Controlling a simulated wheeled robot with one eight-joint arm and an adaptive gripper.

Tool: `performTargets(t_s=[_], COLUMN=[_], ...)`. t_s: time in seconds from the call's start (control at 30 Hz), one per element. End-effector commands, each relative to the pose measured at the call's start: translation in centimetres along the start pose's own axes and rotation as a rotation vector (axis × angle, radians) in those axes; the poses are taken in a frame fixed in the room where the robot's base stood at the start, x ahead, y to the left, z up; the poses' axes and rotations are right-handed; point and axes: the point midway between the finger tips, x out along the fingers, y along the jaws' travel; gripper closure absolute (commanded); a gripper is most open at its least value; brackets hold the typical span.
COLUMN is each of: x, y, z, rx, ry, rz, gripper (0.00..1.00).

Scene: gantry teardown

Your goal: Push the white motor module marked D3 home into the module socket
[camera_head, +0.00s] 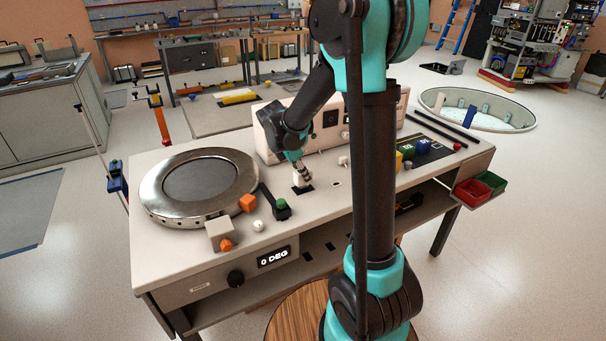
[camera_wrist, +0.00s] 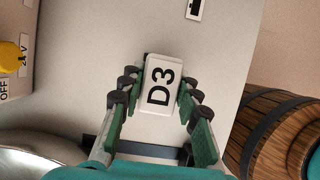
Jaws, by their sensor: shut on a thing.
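The white motor module (camera_wrist: 158,88) has "D3" in black on its top face, which faces the wrist camera. My gripper (camera_wrist: 158,78) is shut on it, with green and black fingers along its two long sides. In the head view my gripper (camera_head: 301,172) points down at the bench, and the white module (camera_head: 300,180) shows small below it. A dark patch, apparently the module socket (camera_head: 305,189), shows around the module's foot. I cannot tell how deep the module sits; its lower end is hidden in the wrist view.
A round metal turntable (camera_head: 152,198) fills the bench's left side. A light-coloured panel (camera_head: 268,135) stands behind. Coloured blocks (camera_head: 423,146) stand at right.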

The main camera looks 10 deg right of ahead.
Motion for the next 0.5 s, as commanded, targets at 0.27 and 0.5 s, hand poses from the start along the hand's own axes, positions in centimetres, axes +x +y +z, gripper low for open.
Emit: performTargets(t_s=[0.27, 0.5], x=[0.6, 1.05], y=[-0.02, 0.0], z=[-0.25, -0.44], rx=[0.0, 0.0], ry=[0.0, 0.0], rz=[0.0, 0.0], gripper=[1.0, 1.0])
